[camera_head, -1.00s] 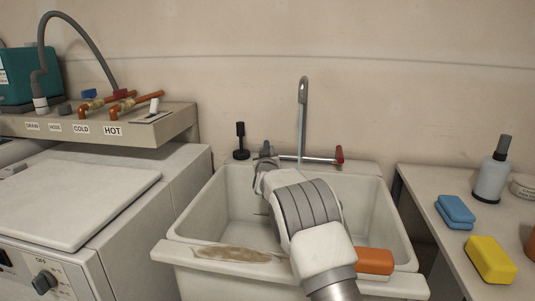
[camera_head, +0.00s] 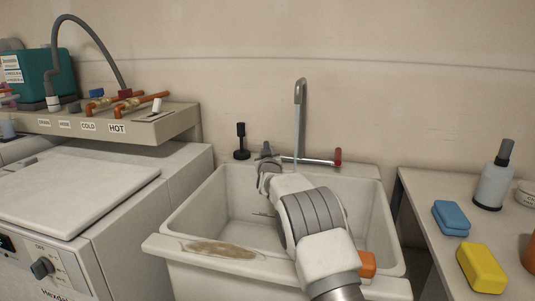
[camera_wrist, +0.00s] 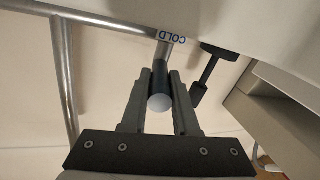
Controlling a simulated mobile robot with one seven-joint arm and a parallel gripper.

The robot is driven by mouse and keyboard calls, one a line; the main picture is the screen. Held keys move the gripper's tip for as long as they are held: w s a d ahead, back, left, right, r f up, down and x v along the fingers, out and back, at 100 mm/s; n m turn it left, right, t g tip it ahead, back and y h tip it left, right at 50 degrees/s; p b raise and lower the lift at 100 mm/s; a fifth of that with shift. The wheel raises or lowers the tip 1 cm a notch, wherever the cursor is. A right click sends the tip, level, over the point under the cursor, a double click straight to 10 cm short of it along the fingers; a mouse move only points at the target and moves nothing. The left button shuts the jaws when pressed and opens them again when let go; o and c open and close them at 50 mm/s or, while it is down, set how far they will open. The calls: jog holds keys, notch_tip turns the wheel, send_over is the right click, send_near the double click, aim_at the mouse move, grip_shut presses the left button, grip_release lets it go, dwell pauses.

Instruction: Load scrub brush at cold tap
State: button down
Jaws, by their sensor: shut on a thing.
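My gripper (camera_wrist: 160,76) is shut on the dark, round-ended cold tap handle (camera_wrist: 159,92), beside the "COLD" label in the wrist view. In the head view my gripper (camera_head: 268,168) is at the left end of the tap bar (camera_head: 315,160), over the back of the sink (camera_head: 175,222). The tall grey spout (camera_head: 300,92) rises behind my arm. A thin pale line hangs below it; I cannot tell whether it is water. An orange block (camera_head: 367,263) sits at the sink's front right, partly behind my arm. I cannot make out a scrub brush for certain.
A red handle (camera_head: 338,157) ends the tap bar at right. A black upright fixture (camera_head: 241,140) stands left of the taps. The right counter holds a blue sponge (camera_head: 451,218), a yellow sponge (camera_head: 482,268) and a bottle (camera_head: 493,180). A washer (camera_head: 75,195) stands left.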

jog(key=shift+r, duration=0.15)
jog(key=c, duration=0.7)
grip_release()
jog(key=shift+s, duration=0.1)
jog(key=s, duration=0.5)
jog(key=s+d+p, duration=0.1)
jog(key=s, duration=0.5)
jog(key=s+d+p, duration=0.1)
jog(key=s, duration=0.5)
jog(key=shift+s, duration=0.1)
